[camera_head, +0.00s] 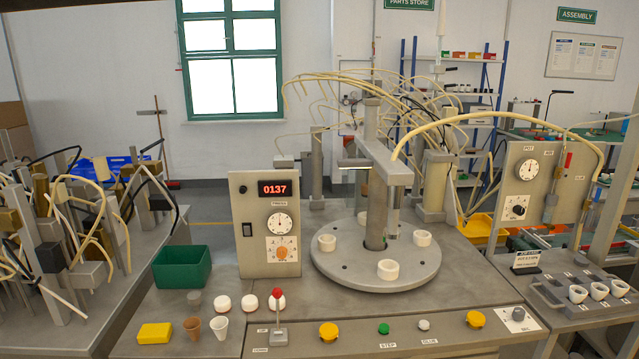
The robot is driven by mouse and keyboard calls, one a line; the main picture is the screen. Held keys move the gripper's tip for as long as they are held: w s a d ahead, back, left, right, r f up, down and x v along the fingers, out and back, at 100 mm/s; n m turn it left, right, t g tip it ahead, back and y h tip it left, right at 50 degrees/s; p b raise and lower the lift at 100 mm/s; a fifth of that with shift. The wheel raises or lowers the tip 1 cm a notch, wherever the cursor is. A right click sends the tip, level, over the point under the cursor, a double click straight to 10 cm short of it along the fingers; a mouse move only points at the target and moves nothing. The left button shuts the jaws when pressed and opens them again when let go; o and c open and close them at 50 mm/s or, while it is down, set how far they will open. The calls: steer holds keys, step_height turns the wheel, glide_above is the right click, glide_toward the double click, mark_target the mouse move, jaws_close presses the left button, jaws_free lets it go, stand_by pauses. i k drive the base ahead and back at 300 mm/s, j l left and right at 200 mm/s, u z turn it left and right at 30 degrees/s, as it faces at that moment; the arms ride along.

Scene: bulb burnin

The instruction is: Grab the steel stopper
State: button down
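A small grey, metal-looking piece (194,299), which looks like the steel stopper, stands on the grey bench (135,310) just in front of the green bin (182,268). It is small in the picture, so its exact shape is hard to tell. A brown tapered cup-like piece (192,327) stands in front of it, and a white tapered one (219,326) is to the right of that. My gripper is not in view.
White round pieces (222,303) sit right of the grey piece, by a red-knobbed lever (277,310). A yellow block (155,333) lies front left. A control box (265,225) and round turntable (350,275) with white rings stand behind and right.

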mark_target(194, 298)
steer(key=j, duration=0.15)
steer(key=i+j+u, duration=0.35)
steer(key=i+j, duration=0.15)
steer(key=i+j+u, duration=0.4)
steer(key=i+j, duration=0.15)
